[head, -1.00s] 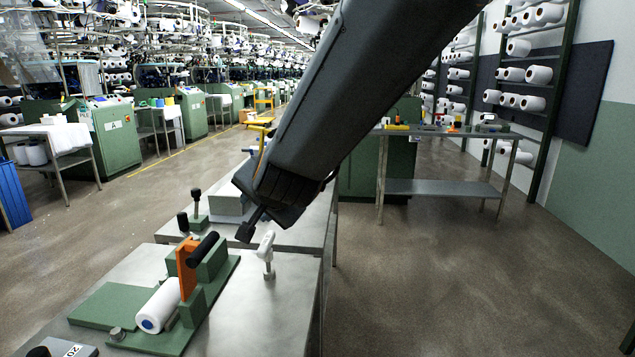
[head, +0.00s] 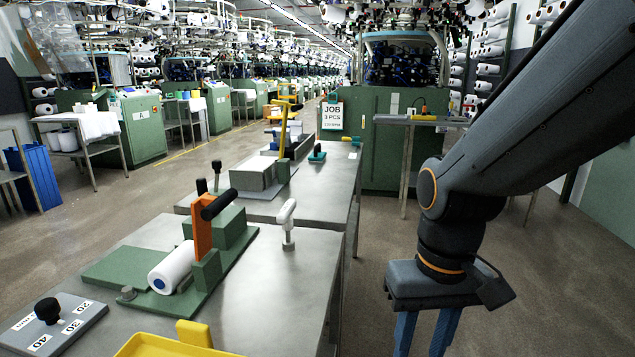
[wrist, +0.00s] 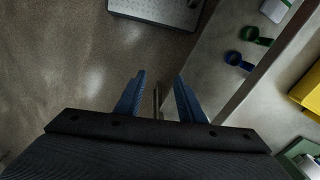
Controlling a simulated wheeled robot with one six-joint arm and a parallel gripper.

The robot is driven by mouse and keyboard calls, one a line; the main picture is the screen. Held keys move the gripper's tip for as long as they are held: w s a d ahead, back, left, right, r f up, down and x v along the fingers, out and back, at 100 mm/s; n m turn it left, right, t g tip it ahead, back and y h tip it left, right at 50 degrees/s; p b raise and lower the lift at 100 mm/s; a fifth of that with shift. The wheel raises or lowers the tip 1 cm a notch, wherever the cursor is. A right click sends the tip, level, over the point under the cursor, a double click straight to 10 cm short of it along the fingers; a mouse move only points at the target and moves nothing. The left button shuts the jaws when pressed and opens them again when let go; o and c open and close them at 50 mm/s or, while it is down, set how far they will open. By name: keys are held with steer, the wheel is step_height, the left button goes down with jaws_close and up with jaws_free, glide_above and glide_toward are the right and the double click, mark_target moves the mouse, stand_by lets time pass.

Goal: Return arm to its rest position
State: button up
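My gripper (wrist: 159,97) points down, with two blue fingers apart and nothing between them in the wrist view. In the head view its fingers (head: 426,335) show at the bottom right, cut off by the frame edge. My gripper hangs over the floor, to the right of the metal workbench (head: 290,290), and touches nothing that I can see. My arm comes in from the upper right of the head view.
On the workbench are a green fixture with an orange lever (head: 203,240), a white roll (head: 172,268), a white-handled peg (head: 287,222), a numbered dial plate (head: 50,325) and a yellow tray (head: 165,345). Another bench stands behind. The floor (head: 375,240) right of the benches is clear.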

steer(key=d+r+m+p, duration=0.1)
steer(key=d+r+p, duration=0.3)
steer(key=p, duration=0.8)
step_height(320, 180, up, 2)
steer(key=shift+s+r, duration=0.2)
steer(key=shift+s, duration=0.15)
stand_by(0.6)
